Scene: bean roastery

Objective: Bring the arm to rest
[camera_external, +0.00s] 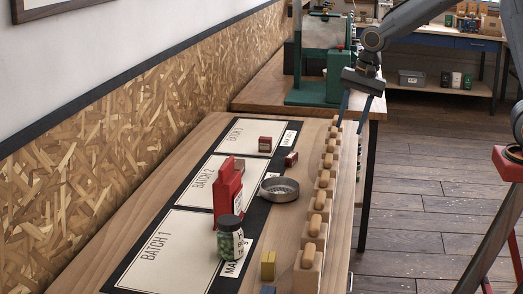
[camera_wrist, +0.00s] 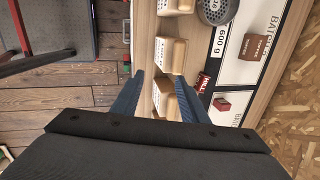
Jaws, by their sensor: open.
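My gripper (camera_external: 351,124) hangs from the arm at the upper right of the external view, with its two dark blue fingers apart and pointing down. It is over the far right edge of the wooden table (camera_external: 283,240), close to the far end of a row of wooden blocks. In the wrist view my gripper (camera_wrist: 148,76) is open, with nothing held between the fingers. A wooden block (camera_wrist: 166,98) shows between and beyond the fingers there. The exact height above the blocks is hard to tell.
Wooden blocks (camera_external: 307,266) with rounded tops line the table's right edge. A red bag (camera_external: 228,192), a jar (camera_external: 230,240), a metal dish (camera_external: 279,188) and small boxes stand on or by the batch mats. A green machine (camera_external: 318,92) stands behind. Open floor (camera_external: 410,220) lies right.

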